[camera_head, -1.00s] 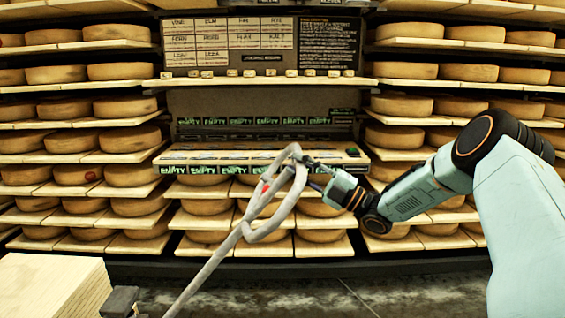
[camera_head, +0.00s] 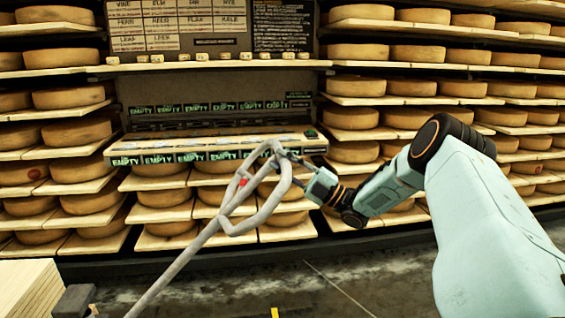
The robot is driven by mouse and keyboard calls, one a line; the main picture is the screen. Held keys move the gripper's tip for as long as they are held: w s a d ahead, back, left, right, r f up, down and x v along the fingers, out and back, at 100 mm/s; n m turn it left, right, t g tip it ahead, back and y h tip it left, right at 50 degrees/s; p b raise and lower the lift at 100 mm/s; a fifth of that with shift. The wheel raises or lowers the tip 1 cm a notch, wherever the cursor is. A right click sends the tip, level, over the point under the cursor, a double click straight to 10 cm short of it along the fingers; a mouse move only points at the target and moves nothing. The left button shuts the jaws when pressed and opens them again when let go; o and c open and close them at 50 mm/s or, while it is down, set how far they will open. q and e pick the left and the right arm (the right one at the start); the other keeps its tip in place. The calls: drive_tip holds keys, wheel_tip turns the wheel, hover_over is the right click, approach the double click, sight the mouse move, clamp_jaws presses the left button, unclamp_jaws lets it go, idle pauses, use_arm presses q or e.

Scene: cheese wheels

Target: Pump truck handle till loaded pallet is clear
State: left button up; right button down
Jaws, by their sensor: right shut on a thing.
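The pump truck handle (camera_head: 190,254) is a grey bar that rises from the bottom left and ends in a loop with a small red part. My right gripper (camera_head: 284,158) is shut on the right upper side of the loop. My right arm comes in from the right. A stack of pale wooden boards (camera_head: 28,288) shows at the bottom left corner; whether it is the pallet's load cannot be told. The truck body and the pallet forks are out of view. My left gripper is not in view.
Shelves of cheese wheels (camera_head: 67,132) fill the back on both sides. A bench (camera_head: 222,146) with "EMPTY" labels stands in the middle, below a dark board (camera_head: 283,25). The concrete floor (camera_head: 350,265) in front of the shelves is clear.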

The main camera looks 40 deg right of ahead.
drive_tip(key=c, duration=1.1)
unclamp_jaws()
drive_tip(key=shift+d, duration=0.15)
drive_tip(key=shift+f, duration=0.1)
drive_tip(key=shift+s+d+f, duration=0.15)
drive_tip(key=shift+s+f, duration=0.05)
drive_tip(key=shift+s, duration=0.1)
drive_tip(key=v, duration=1.1)
